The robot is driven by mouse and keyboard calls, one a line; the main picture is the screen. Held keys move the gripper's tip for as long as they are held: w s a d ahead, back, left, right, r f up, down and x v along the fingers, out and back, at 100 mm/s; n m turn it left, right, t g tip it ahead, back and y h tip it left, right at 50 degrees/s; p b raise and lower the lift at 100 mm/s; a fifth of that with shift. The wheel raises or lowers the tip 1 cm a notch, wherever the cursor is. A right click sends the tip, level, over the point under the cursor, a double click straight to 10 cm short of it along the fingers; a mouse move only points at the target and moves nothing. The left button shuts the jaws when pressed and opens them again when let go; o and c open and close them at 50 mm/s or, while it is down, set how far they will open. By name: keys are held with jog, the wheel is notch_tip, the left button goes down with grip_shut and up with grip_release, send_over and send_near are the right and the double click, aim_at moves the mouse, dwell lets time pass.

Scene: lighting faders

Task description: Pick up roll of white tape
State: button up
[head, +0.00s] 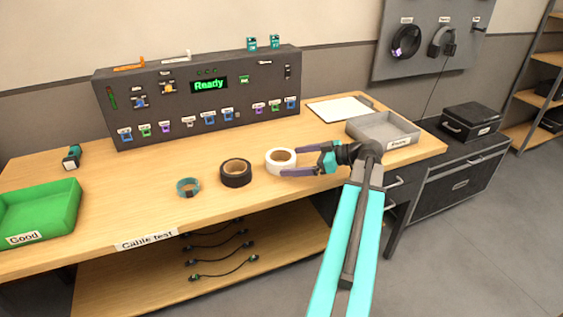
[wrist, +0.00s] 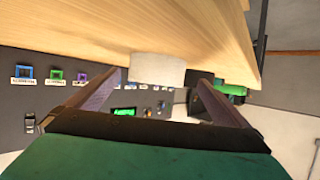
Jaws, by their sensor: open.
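The roll of white tape (head: 270,163) lies flat on the wooden table (head: 130,190), to the right of the roll of black tape (head: 236,178). My gripper (head: 290,162) is open and empty, reaching in low from the right, with its fingertips at the right side of the white roll. In the wrist view the white roll (wrist: 158,70) shows centred in the gap between the two fingers (wrist: 159,80), and the table edge fills the top. Whether either finger touches the roll cannot be told.
A small teal roll (head: 188,187) lies left of the black roll. A grey tray (head: 383,129) stands close behind and right of my gripper. The test panel (head: 200,98) stands along the back. A green bin (head: 38,212) is at the far left.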

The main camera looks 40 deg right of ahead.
aim_at(271, 156)
jog(key=shift+d+p+x, duration=0.2)
jog(key=shift+p+x, duration=0.1)
jog(key=shift+x, duration=1.6)
jog(key=shift+w+a+f, duration=0.2)
jog(key=shift+w+f, duration=0.05)
jog(key=shift+w, duration=0.4)
jog(key=c, duration=1.2)
jog(key=shift+r, duration=0.2)
jog(key=shift+r, duration=1.15)
jog(key=f+v, duration=0.1)
jog(key=v, duration=0.4)
jog(key=d+f+b+v, duration=0.1)
jog(key=v, duration=0.4)
jog(key=f+v, duration=0.1)
jog(key=v, duration=0.4)
jog(key=shift+s+d+b, duration=0.3)
jog(key=shift+s+d, duration=0.25)
jog(key=shift+s, duration=0.1)
